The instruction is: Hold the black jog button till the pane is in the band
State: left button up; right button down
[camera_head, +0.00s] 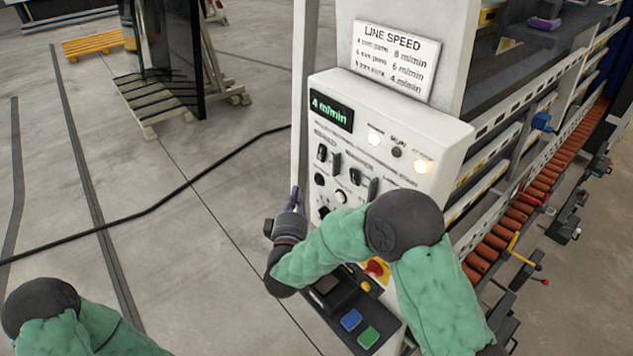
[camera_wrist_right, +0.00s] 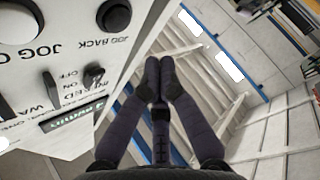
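The control panel (camera_head: 395,135) has a green display reading 4 m/min. A round black button (camera_head: 319,179) sits at its left edge; in the right wrist view the black button (camera_wrist_right: 115,15) is beside the label JOG BACK. A white button (camera_wrist_right: 18,20) is left of it there. My right gripper (camera_head: 297,196) is beside the panel's left edge, near the black button but apart from it. In the wrist view its fingertips (camera_wrist_right: 160,72) are together with nothing between them. My left gripper is out of view. I cannot make out a pane in the washer, nor the band.
Orange rollers (camera_head: 515,210) run along the washer at right. Dark glass (camera_head: 165,50) stands on a wooden rack at the left. A lower console has a red stop button (camera_head: 376,268) and blue (camera_head: 351,320) and green (camera_head: 368,337) buttons. A cable (camera_head: 150,208) crosses the open floor.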

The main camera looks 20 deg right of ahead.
aim_at(318, 180)
jog(key=shift+w+d, duration=0.3)
jog(key=shift+d, duration=0.6)
jog(key=shift+w+d, duration=0.3)
jog(key=shift+d, duration=0.55)
jog(key=shift+d, duration=0.15)
jog(key=shift+w+d, duration=0.15)
jog(key=shift+d, duration=0.1)
